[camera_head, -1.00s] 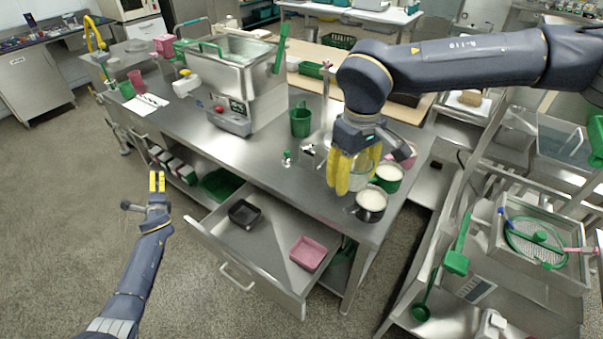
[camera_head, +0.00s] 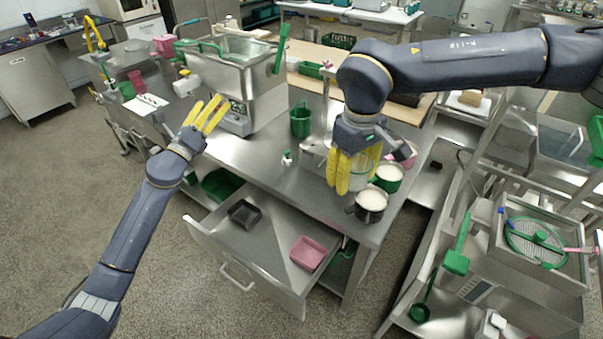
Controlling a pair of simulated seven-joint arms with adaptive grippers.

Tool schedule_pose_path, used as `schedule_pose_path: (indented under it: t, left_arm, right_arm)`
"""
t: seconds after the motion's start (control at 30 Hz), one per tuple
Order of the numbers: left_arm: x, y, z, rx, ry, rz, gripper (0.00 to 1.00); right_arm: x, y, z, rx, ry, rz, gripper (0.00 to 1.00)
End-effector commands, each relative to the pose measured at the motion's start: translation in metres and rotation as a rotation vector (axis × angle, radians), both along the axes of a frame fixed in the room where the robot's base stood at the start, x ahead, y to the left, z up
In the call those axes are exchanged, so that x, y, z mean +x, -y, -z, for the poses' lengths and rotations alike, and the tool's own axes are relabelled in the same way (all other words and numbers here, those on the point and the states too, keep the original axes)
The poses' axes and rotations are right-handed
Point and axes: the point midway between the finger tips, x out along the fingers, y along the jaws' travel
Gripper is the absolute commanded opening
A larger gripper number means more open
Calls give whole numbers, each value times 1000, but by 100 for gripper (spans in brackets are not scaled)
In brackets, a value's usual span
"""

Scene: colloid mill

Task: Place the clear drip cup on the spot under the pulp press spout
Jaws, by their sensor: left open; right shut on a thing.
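My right gripper (camera_head: 352,174) points down over the front right of the steel bench (camera_head: 245,155). Its yellow fingers are shut on a clear cup (camera_head: 359,180), which they partly hide. I cannot tell whether the cup touches the bench. My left gripper (camera_head: 207,112) is open and empty at the bench's left front edge, before a large steel machine (camera_head: 235,75) with a control panel. A white fitting (camera_head: 185,84) sticks out on that machine's left. I cannot tell for sure which part is the pulp press spout.
A black pot (camera_head: 370,206) and a green pot (camera_head: 388,178) with white contents stand close right of the cup. A green jug (camera_head: 300,120) stands behind. An open drawer (camera_head: 257,246) holds a black tray (camera_head: 243,214) and a pink tray (camera_head: 308,252).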

Motion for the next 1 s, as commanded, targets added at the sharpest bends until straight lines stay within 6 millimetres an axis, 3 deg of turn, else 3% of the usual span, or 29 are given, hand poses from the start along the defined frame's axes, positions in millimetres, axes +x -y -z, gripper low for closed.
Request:
schedule_pose_path:
  t: [0.03,0.2,0.5,0.6,0.8,1.0]
  left_arm:
    - [-10,22,-8,35,15,51,84]
    - [-51,95,-24,161,52,228,84]
    - [-147,202,-27,399,105,520,84]
    - [-179,227,-23,470,117,597,84]
    - [-228,257,-14,580,134,708,84]
    - [-254,270,-8,635,142,761,84]
  right_arm:
    - [0,0,0,0,0,0,22]
    - [0,0,0,0,0,0,22]
    - [0,0,0,0,0,0,22]
    - [0,0,0,0,0,0,22]
    - [0,0,0,0,0,0,22]
    - [0,0,0,0,0,0,22]
